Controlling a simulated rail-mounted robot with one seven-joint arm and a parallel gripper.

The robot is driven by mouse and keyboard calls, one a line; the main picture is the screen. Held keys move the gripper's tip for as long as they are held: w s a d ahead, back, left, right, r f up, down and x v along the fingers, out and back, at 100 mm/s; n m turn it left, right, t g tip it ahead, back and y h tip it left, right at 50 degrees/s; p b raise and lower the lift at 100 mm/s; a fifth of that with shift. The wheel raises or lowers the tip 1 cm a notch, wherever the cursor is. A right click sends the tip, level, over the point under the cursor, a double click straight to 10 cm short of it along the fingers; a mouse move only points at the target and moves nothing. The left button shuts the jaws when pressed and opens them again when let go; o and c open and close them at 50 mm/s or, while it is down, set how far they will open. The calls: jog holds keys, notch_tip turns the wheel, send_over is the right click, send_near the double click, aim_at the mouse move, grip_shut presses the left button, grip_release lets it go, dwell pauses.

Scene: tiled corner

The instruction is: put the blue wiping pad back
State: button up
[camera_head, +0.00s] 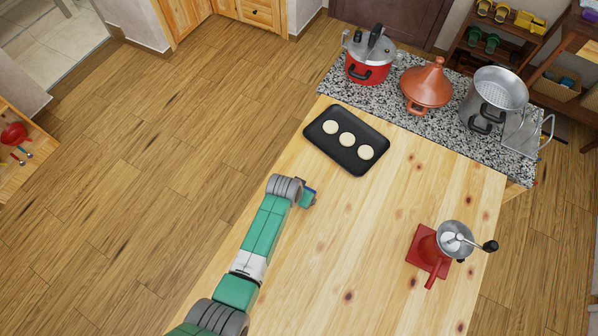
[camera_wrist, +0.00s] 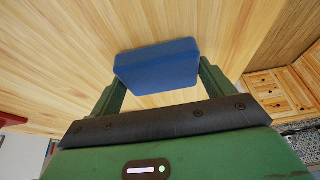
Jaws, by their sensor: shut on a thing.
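The blue wiping pad (camera_wrist: 158,66) is a flat blue block. It sits between the two fingers of my gripper (camera_wrist: 158,85) in the wrist view, and the gripper is shut on it. In the head view my gripper (camera_head: 308,198) is over the left edge of the light wooden table (camera_head: 390,235), and only a small bit of blue shows there. Most of the pad is hidden by my arm in that view. I cannot tell whether the pad touches the table.
A black tray (camera_head: 326,144) with three pale discs lies at the table's back. A red grinder (camera_head: 428,254) stands at right. On the granite counter (camera_head: 393,107) stand a red pressure cooker (camera_head: 368,71), a tagine (camera_head: 426,88) and a steel pot (camera_head: 492,101). The table's middle is clear.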

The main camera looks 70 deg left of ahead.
jog(key=shift+f, duration=0.2)
jog(key=o, duration=0.9)
jog(key=shift+r, duration=0.5)
jog(key=p+v, duration=0.1)
jog(key=v, duration=1)
jog(key=shift+s+p, duration=0.2)
jog(key=shift+p, duration=0.2)
jog(key=shift+d+r, duration=0.15)
